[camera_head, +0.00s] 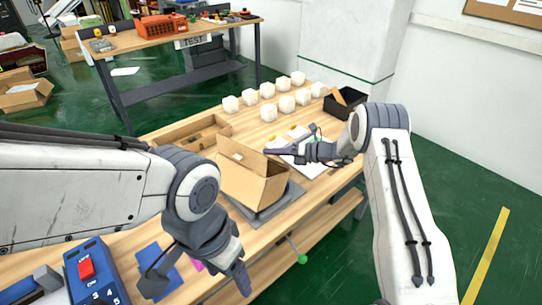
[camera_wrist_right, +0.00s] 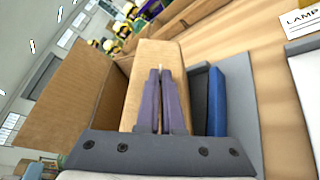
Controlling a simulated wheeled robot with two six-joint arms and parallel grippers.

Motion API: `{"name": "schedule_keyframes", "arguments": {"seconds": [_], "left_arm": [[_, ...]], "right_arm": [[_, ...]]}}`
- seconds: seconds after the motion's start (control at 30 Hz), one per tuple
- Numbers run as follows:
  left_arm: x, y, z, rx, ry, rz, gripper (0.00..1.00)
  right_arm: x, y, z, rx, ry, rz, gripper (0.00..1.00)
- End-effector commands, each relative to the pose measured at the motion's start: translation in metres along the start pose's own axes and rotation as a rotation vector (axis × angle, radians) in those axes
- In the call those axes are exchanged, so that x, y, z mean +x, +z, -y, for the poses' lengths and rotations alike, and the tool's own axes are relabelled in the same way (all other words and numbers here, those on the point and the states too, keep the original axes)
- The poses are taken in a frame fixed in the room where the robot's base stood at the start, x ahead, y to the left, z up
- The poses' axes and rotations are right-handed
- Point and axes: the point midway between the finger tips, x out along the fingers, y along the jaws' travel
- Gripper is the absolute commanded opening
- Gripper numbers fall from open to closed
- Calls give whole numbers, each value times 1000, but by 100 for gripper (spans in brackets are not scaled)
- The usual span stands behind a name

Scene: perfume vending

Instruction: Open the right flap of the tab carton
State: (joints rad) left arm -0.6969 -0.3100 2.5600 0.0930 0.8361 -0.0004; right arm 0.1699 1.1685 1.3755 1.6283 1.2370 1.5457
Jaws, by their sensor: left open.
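The brown tab carton (camera_head: 240,182) stands open-topped on a dark grey mat (camera_head: 285,203) on the wooden table. In the right wrist view a broad cardboard panel (camera_wrist_right: 75,100) spreads out to the left, and another cardboard face (camera_wrist_right: 150,60) lies behind the fingers. I cannot tell for certain which is the right flap. My right gripper (camera_head: 270,152) is at the carton's upper right edge. Its fingers (camera_wrist_right: 161,72) are together in the right wrist view, with no clear grip on cardboard. My left gripper (camera_head: 197,284) is open and empty, in front of the carton.
Several white cubes (camera_head: 285,103) stand in rows at the back. A black bin (camera_head: 345,101) is at the far right, and a wooden divided tray (camera_head: 195,132) is behind the carton. A blue switch box (camera_head: 97,275) is at the front left. A green knob (camera_head: 302,259) juts from the front edge.

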Motion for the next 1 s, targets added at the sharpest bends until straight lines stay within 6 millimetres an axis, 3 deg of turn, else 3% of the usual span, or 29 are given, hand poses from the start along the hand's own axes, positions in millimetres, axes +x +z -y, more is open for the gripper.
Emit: {"name": "schedule_keyframes", "arguments": {"seconds": [0.4,0.93,0.97,1.0], "left_arm": [[14,1,1,0,0,0,73],[15,1,1,0,0,0,73],[15,1,1,0,0,0,69],[15,1,1,-1,0,0,54]], "right_arm": [[-2,4,7,186,76,0,0],[-2,5,7,215,87,-1,0],[-2,5,7,215,87,-1,0],[-2,5,7,215,87,-1,0]]}}
